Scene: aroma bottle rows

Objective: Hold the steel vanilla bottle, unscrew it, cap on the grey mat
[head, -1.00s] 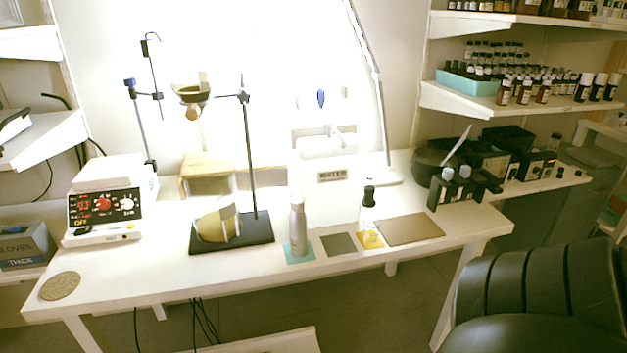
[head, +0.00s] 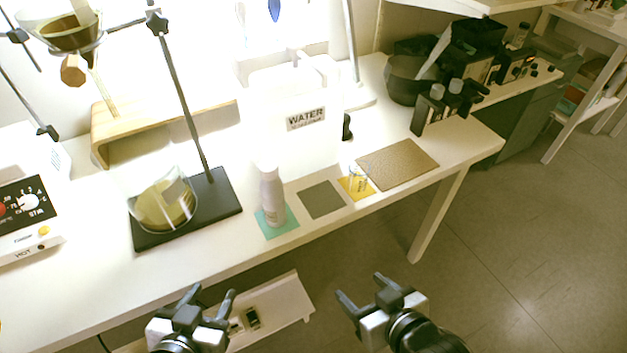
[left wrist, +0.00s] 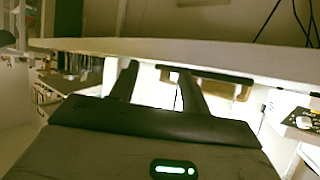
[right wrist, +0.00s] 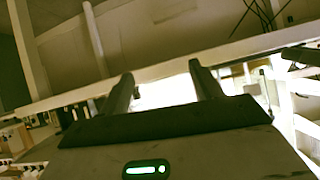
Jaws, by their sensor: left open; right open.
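The steel bottle (head: 272,198) stands upright on a teal mat (head: 287,228) near the front edge of the bench, its pale top in place. Its label cannot be read. The grey mat (head: 322,199) lies bare just right of it. My left gripper (head: 210,293) is open and empty, in front of the bench edge and below left of the bottle in the head view. My right gripper (head: 360,288) is open and empty, in front of the bench to the lower right. Both wrist views show spread fingers and no bottle that I can make out.
A clear bottle with a black top (head: 347,127) stands on a yellow mat (head: 365,192). A brown mat (head: 398,163) lies to its right. A black stand base (head: 222,200) with a flask (head: 163,205) stands left. A white water container (head: 292,125) is behind.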

